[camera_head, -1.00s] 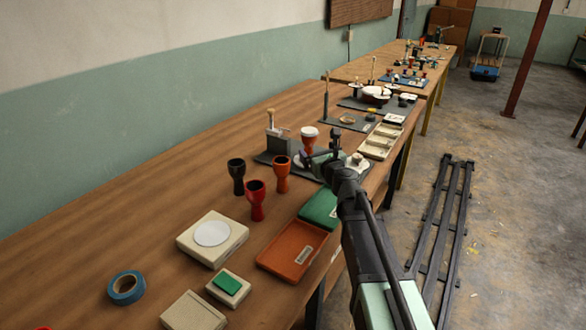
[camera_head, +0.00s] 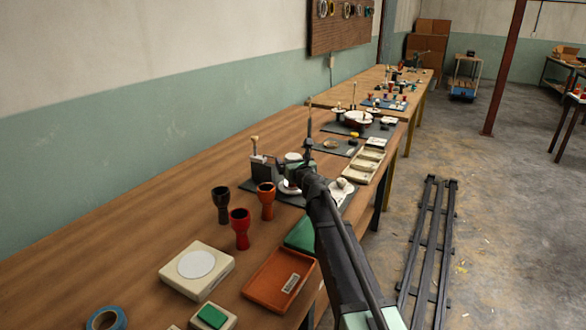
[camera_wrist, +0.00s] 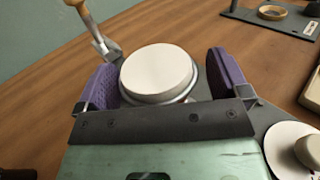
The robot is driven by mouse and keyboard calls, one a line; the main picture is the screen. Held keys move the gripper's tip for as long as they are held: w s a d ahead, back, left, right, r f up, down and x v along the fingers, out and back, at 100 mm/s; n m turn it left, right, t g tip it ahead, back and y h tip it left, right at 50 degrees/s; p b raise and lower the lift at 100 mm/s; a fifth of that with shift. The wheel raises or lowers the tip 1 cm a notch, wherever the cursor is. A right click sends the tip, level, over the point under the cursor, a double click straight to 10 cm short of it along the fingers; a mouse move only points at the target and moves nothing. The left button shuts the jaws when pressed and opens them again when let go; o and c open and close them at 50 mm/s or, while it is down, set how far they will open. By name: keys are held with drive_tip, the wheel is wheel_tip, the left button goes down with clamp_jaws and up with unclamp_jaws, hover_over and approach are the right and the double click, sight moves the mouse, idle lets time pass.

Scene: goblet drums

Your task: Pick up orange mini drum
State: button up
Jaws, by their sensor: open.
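A small drum with a round white head (camera_wrist: 158,72) stands between the two purple fingers of my gripper (camera_wrist: 163,84) in the wrist view. The fingers are apart, one on each side of the head; I cannot tell whether they touch it. The drum's body is almost wholly hidden below the head, with only a trace of reddish colour showing. In the head view my gripper (camera_head: 296,176) is at the dark mat, and the white head (camera_head: 293,156) shows just behind it. An orange goblet-shaped cup without a white head (camera_head: 265,202) stands to the left.
A black goblet (camera_head: 221,205) and a red goblet (camera_head: 240,229) stand near the orange cup. A white dish (camera_wrist: 291,146) lies at right. An orange tray (camera_head: 277,283) is in front.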

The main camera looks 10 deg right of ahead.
drive_tip(key=c, duration=1.1)
wheel_tip(320, 180, up, 20)
drive_tip(key=p, duration=2)
